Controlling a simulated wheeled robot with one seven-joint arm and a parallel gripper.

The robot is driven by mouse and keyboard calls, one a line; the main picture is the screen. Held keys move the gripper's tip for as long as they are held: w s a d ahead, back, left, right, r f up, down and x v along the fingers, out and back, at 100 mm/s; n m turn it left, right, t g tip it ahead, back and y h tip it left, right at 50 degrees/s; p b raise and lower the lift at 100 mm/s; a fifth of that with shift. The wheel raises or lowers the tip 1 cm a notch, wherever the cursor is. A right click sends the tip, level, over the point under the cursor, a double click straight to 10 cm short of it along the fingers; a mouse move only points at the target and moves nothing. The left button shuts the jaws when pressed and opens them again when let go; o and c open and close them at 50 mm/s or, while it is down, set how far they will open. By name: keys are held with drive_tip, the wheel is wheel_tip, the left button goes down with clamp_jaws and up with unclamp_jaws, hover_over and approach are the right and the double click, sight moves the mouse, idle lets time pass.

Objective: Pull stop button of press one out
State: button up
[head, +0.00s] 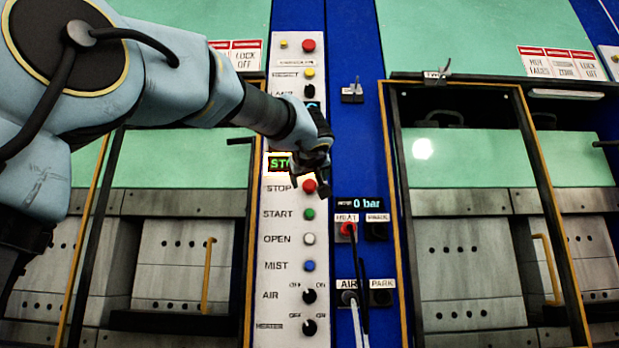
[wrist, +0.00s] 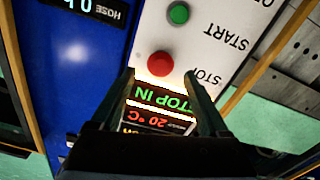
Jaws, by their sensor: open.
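The red stop button (head: 309,186) sits on the white control panel (head: 276,225), beside the printed word STOP. It also shows in the wrist view (wrist: 160,63), upside down, just past and between my fingertips. My gripper (head: 322,180) is open in front of the panel, its fingers to either side of the button's line in the wrist view (wrist: 158,76). I cannot tell whether the fingertips touch the panel. The lit display (wrist: 163,100) reads STOP IN in green, with 20 °C below it. My gripper hides part of the display in the head view.
Below the stop button are the green start button (head: 309,214), white open button (head: 309,239), blue mist button (head: 309,266) and two black knobs. Another red button (head: 308,46) is at the panel's top. Hoses plug in at right. Press two (head: 470,250) stands right.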

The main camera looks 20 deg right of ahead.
sight(310, 187)
drive_tip(key=shift+p+x, duration=0.35)
drive_tip(key=shift+x, duration=1.05)
clamp_jaws()
